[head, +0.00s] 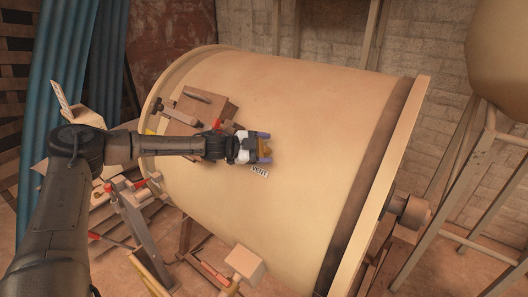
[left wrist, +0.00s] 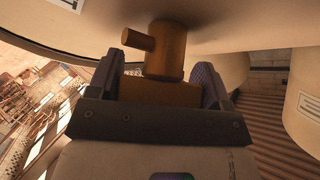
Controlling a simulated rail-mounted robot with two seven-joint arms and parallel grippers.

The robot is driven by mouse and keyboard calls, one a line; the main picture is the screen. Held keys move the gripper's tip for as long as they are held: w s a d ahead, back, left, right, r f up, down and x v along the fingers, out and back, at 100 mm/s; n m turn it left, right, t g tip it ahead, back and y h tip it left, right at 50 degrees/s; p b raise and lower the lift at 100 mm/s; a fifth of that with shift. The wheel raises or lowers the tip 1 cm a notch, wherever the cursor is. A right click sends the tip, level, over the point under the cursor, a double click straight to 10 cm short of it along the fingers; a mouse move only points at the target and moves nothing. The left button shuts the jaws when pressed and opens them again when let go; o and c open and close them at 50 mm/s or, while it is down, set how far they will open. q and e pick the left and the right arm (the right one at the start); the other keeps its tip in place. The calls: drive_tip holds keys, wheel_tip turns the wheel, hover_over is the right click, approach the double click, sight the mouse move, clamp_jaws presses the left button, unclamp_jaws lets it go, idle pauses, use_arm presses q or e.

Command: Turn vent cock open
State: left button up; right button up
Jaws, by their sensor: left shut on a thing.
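The vent cock (left wrist: 166,52) is a brass-coloured fitting on the side of the large cream drum (head: 290,110). It has a round body with a short stub pointing left in the left wrist view. In the head view only a small brass patch (head: 266,151) of it shows at my gripper. A "VENT" label (head: 259,172) is on the drum just below. My left gripper (head: 265,148) is at the cock, its fingers on either side of the lower brass part, and it also shows in the left wrist view (left wrist: 170,85). It is shut on that part. My right gripper is not in view.
Red-handled levers and posts (head: 140,225) stand below left. A pale block on a post (head: 243,263) stands in front. The drum's right side is clear.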

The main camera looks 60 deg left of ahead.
use_arm(q)
drive_tip(key=shift+f+m+g+h+b, duration=0.15)
drive_tip(key=shift+m+g+h+b, duration=0.2)
drive_tip(key=shift+m, duration=0.35)
drive_tip(key=shift+s+d+m+g+h, duration=0.1)
drive_tip(key=shift+m+g+h, duration=0.35)
drive_tip(key=shift+m+g, duration=1)
drive_tip(key=shift+m, duration=0.55)
drive_tip(key=o, duration=0.9)
